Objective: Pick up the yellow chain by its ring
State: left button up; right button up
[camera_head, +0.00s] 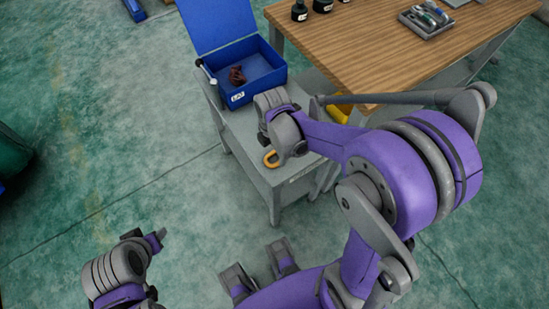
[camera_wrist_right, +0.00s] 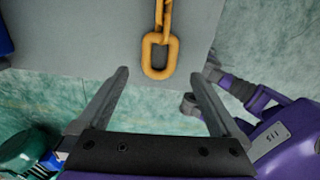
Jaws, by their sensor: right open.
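The yellow chain lies on a grey stand (camera_head: 237,137). Its end ring (camera_head: 268,160) shows near the stand's front edge in the head view; most of the chain is hidden behind my right arm. In the right wrist view the ring (camera_wrist_right: 160,72) hangs down from the links above it, close to the grey edge. My right gripper (camera_wrist_right: 159,75) is open and empty, with one finger on each side of the ring and apart from it. My left gripper (camera_head: 157,239) is low at the left, away from the stand; its jaw opening is unclear.
An open blue box (camera_head: 241,93) with a dark reddish item stands on the stand's far part. A wooden table (camera_head: 345,55) with black bottles and a grey tray (camera_head: 428,20) stands behind at the right.

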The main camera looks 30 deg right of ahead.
aim_at(274, 160)
jog(key=f, duration=0.4)
jog(key=shift+w+d+f+b, duration=0.1)
jog(key=shift+d+f+b, duration=0.2)
jog(key=shift+f, duration=0.1)
grip_shut()
